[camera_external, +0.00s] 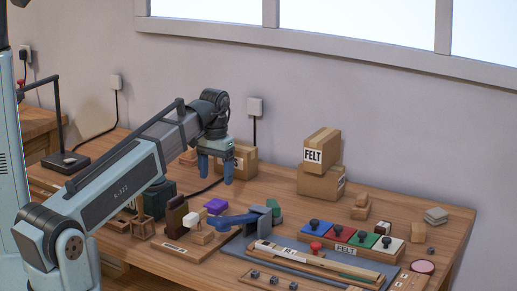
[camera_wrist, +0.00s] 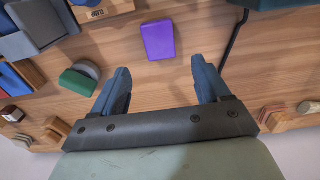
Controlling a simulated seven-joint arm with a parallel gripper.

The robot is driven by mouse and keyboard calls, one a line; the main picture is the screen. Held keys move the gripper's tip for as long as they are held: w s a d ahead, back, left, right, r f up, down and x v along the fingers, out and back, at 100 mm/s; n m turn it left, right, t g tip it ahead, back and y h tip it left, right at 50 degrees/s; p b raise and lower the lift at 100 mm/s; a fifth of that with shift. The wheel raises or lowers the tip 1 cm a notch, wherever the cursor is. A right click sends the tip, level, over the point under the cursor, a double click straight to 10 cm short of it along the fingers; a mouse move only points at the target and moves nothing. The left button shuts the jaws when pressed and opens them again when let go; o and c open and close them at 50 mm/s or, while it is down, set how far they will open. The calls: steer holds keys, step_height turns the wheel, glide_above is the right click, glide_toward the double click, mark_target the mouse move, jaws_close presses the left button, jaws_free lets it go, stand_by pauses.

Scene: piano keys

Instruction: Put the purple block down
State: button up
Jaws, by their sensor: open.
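The purple block (camera_external: 216,206) lies on the wooden workbench, near its middle in the external view. In the wrist view the purple block (camera_wrist: 158,40) lies flat on the wood, beyond my fingertips and about midway between them. My gripper (camera_external: 215,177) hangs above the bench with its blue fingers pointing down. In the wrist view my gripper (camera_wrist: 160,75) has its two fingers wide apart with nothing between them. The purple block is apart from both fingers.
A green rounded piece (camera_wrist: 80,80) is nearby. Cardboard boxes (camera_external: 321,183) stand behind. A tray of coloured felt pieces (camera_external: 345,240) sits at the right. Bare wood surrounds the block.

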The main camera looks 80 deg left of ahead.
steer(key=shift+r, duration=1.95)
